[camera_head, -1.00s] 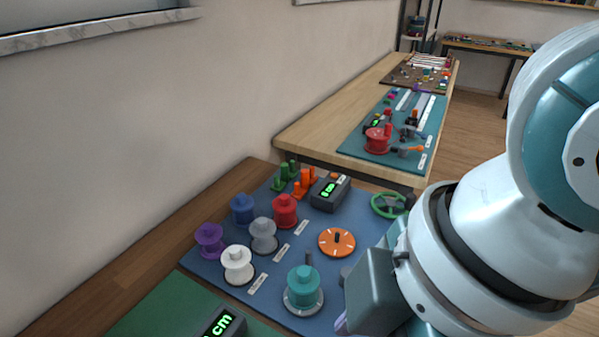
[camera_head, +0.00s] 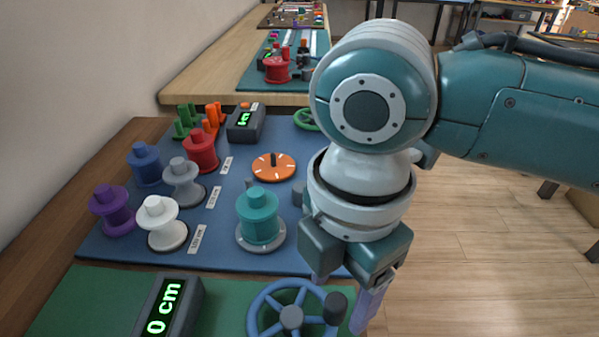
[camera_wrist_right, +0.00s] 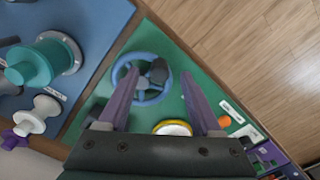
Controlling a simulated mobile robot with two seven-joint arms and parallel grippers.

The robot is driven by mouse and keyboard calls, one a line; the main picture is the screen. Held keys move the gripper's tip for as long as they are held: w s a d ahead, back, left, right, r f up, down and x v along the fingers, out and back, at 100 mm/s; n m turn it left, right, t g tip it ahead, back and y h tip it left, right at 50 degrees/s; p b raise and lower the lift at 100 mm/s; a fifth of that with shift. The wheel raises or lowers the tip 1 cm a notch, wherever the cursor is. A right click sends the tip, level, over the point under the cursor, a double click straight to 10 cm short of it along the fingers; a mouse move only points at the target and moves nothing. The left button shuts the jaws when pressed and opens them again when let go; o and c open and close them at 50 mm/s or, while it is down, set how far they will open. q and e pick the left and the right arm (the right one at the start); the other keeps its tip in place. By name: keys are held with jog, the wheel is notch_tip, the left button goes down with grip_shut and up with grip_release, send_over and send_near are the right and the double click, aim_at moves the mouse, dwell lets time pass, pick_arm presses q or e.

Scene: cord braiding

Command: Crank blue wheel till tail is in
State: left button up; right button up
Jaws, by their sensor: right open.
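The blue wheel (camera_head: 291,317) lies on the green mat (camera_head: 80,305) at the bottom of the head view, partly cut off by the frame. Its dark upright crank knob (camera_head: 335,306) stands on its right side. My right gripper (camera_head: 343,296) is open above the right side of the wheel, its purple fingers pointing down around the knob's area. In the right wrist view the wheel (camera_wrist_right: 119,72) and its knob (camera_wrist_right: 158,72) show between the open fingertips; I cannot tell whether they touch. No cord tail is recognisable. My left gripper is not in view.
A display (camera_head: 172,305) reading "0 cm" sits left of the wheel. Behind, a blue mat (camera_head: 225,255) carries a teal spool (camera_head: 259,215), an orange dial (camera_head: 273,167) and several coloured spools. A yellow-rimmed round object (camera_wrist_right: 173,127) and open floor (camera_wrist_right: 245,45) show in the wrist view.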

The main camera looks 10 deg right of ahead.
aim_at(292, 321)
jog(key=shift+f, duration=1.45)
jog(key=shift+c, duration=0.4)
grip_shut()
